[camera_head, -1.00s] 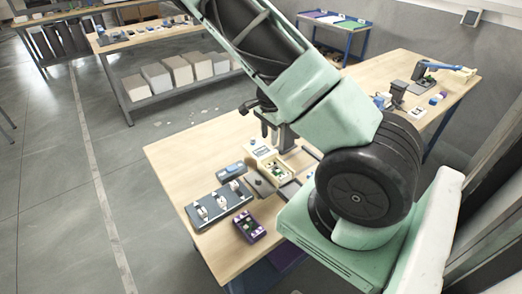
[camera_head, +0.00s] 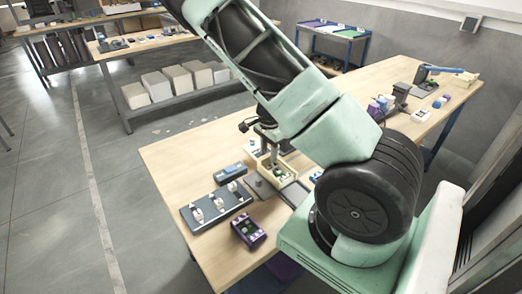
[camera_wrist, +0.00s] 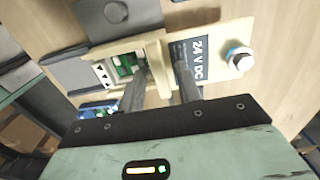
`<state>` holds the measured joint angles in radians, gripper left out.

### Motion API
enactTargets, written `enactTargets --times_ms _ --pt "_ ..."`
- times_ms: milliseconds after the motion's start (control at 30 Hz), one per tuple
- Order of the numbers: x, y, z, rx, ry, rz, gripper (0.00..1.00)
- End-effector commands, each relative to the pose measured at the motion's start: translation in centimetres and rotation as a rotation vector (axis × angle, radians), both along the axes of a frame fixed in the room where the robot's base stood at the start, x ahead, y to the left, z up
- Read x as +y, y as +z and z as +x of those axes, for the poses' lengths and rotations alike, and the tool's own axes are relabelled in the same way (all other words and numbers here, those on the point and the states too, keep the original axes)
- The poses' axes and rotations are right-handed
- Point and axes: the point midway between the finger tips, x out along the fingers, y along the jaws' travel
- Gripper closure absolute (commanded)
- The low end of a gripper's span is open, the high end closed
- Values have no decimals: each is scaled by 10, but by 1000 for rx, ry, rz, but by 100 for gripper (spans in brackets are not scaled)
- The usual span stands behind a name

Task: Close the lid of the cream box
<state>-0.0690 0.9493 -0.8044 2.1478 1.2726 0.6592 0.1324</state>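The cream box (camera_head: 284,175) stands on the near workbench with its lid open, and green parts show inside it. In the wrist view the box (camera_wrist: 98,50) is left of centre. Its lid (camera_wrist: 236,38) is to the right, with a dark "24 V DC" label and a round blue-and-white knob. My gripper (camera_wrist: 164,72) is open, with its two fingers apart. One finger is at the box opening and the other is over the label, with a cream wall between them. Whether either finger touches is unclear. In the head view my gripper (camera_head: 270,158) is at the box, partly hidden by my arm.
A dark panel with white switches (camera_head: 216,207) and a purple box (camera_head: 248,231) lie in front of the cream box. A dark blue-buttoned unit (camera_head: 230,173) is left of it. The bench's left end is bare. More equipment stands at the bench's far right.

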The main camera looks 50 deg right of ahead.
Motion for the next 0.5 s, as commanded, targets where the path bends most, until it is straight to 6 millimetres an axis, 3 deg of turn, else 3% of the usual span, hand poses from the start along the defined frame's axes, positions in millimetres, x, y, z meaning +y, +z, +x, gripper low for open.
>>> enactTargets --times_ms 67,167,500 --pt "0 0 0 0 0 0 71" --pt "0 0 0 0 0 0 99" --pt "2 -1 -7 -1 -1 1 100"
